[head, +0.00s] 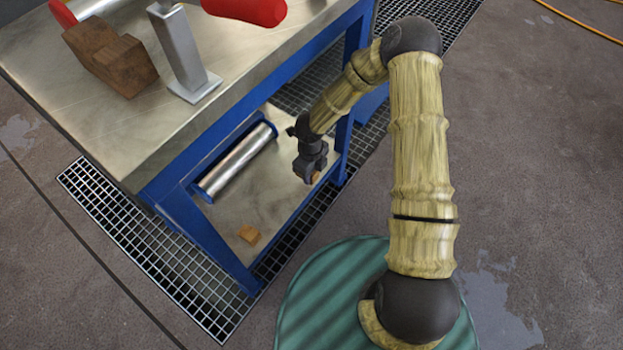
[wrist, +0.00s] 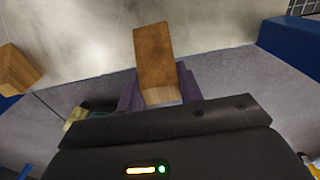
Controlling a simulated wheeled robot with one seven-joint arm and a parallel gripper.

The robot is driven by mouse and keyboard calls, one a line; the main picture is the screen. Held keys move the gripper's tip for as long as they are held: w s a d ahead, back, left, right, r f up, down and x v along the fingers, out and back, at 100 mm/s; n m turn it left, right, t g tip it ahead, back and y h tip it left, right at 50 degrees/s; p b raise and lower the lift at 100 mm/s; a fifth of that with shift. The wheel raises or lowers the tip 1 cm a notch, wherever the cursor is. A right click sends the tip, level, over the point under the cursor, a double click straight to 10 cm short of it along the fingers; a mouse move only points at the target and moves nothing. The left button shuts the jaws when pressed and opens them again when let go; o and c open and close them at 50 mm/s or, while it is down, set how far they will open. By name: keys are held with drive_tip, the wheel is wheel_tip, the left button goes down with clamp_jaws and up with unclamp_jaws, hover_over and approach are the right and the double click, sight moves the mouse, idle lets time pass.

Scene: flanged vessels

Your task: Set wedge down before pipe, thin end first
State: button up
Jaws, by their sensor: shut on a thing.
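My gripper (head: 311,168) is shut on a brown wooden wedge (wrist: 154,55). In the head view it hangs over the right end of the bench's lower shelf, and only a small bit of the held wedge (head: 316,177) shows. In the wrist view the wedge sticks out beyond the fingers (wrist: 158,88). The silver pipe (head: 237,160) lies along the back of the lower shelf, left of my gripper and apart from it. A second wooden wedge (head: 249,234) lies on the shelf near its front left; a wooden block (wrist: 16,70) shows at the wrist view's left edge.
The lower shelf (head: 262,190) is bare between the pipe and the loose wedge. The blue bench frame and a leg (head: 346,140) stand close to my gripper. The bench top (head: 140,130) overhead holds a wooden block (head: 110,58), a metal stand (head: 183,50) and red parts.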

wheel_tip(320, 180, down, 4)
drive_tip(key=b, duration=0.2)
drive_tip(key=shift+b, duration=0.4)
drive_tip(key=shift+r, duration=0.1)
drive_tip(key=o, duration=1.1)
drive_tip(key=shift+c, duration=0.2)
wheel_tip(320, 180, up, 12)
drive_tip(key=p, duration=0.7)
drive_tip(key=shift+p, duration=0.3)
